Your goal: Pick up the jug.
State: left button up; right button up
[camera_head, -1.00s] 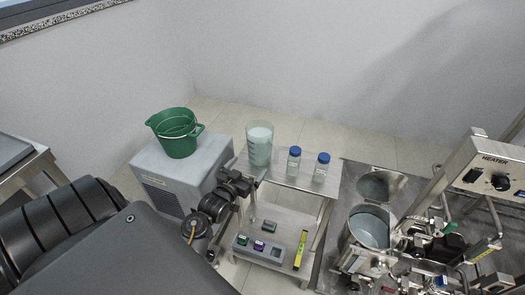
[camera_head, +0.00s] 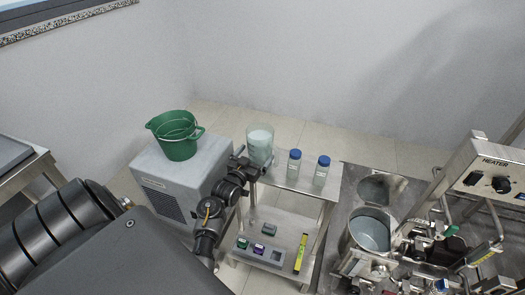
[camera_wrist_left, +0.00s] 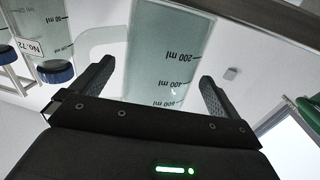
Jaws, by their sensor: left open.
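The jug (camera_head: 260,148) is a clear measuring vessel with pale contents, standing upright at the left end of a small steel table's top. In the left wrist view the jug (camera_wrist_left: 165,50) fills the middle, with ml markings, and a pale handle-like loop shows at its left. My left gripper (camera_head: 256,169) is at the jug's near side, level with its lower part. In the wrist view its fingers (camera_wrist_left: 155,85) are open, one on each side of the jug's marked wall, with nothing clamped. Whether they touch the jug I cannot tell. My right gripper is not in view.
Two blue-capped bottles (camera_head: 294,163) (camera_head: 321,171) stand right of the jug on the steel table (camera_head: 300,184). A green bucket (camera_head: 177,138) sits on a grey box unit (camera_head: 170,185) at left. A lower shelf holds small items. Steel equipment with a pot (camera_head: 369,232) crowds the right.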

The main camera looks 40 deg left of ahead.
pick_arm(q)
jog(key=x, duration=0.4)
jog(key=shift+f, duration=0.15)
jog(key=shift+s, duration=0.1)
jog(key=c, duration=1.6)
